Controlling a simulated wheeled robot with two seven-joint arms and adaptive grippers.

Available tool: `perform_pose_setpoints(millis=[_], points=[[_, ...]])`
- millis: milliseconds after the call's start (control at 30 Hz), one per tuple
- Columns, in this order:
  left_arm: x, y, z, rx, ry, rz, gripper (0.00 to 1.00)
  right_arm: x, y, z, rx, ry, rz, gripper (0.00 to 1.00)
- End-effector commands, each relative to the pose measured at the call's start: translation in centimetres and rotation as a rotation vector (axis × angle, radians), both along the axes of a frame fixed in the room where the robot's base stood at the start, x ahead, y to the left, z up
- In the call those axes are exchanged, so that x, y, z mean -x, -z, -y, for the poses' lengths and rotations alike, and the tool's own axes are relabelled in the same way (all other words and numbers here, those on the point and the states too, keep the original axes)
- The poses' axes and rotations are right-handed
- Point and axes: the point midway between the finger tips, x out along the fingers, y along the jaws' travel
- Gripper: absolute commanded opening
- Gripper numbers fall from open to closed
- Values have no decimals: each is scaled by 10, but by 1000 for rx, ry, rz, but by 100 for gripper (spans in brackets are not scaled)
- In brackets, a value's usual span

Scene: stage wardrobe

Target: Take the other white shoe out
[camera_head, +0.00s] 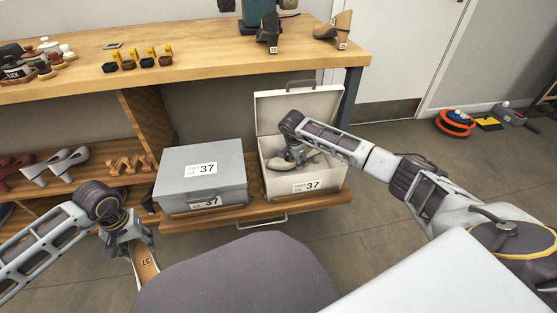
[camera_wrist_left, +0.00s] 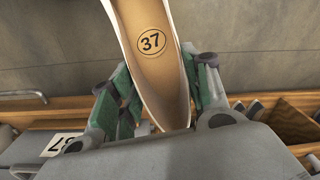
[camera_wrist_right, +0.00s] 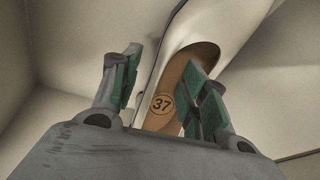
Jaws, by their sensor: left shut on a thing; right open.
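One white shoe with a tan insole marked 37 (camera_head: 146,264) is held by my left gripper (camera_head: 130,243), in front of the shelf. It shows large in the left wrist view (camera_wrist_left: 150,50), between the green finger pads. The other white shoe (camera_wrist_right: 176,60) lies inside the open white box (camera_head: 303,184) labelled 37. My right gripper (camera_wrist_right: 160,95) is down in that box, open, with its fingers on either side of the shoe's heel end. In the head view my right arm hides part of this shoe.
A closed grey box (camera_head: 200,172), also labelled 37, stands left of the white box on the wooden shelf (camera_head: 240,214). The white box's lid (camera_head: 290,110) stands raised behind it. The wooden bench (camera_head: 200,65) overhangs behind. More shoes (camera_head: 60,163) sit at left.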

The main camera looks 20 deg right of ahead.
Motion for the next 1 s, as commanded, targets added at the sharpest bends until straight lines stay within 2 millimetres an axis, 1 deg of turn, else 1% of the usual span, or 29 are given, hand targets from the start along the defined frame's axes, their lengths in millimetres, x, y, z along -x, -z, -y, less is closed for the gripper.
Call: perform_pose_setpoints(millis=[233, 267, 600, 1000], points=[[0, 0, 0, 0, 0, 1, 20, 0, 0, 0, 0, 0, 0, 44], [0, 0, 0, 0, 0, 1, 20, 0, 0, 0, 0, 0, 0, 43], [0, 0, 0, 0, 0, 1, 20, 0, 0, 0, 0, 0, -1, 0], [0, 0, 0, 0, 0, 0, 20, 1, 1, 0, 1, 1, -2, 0]])
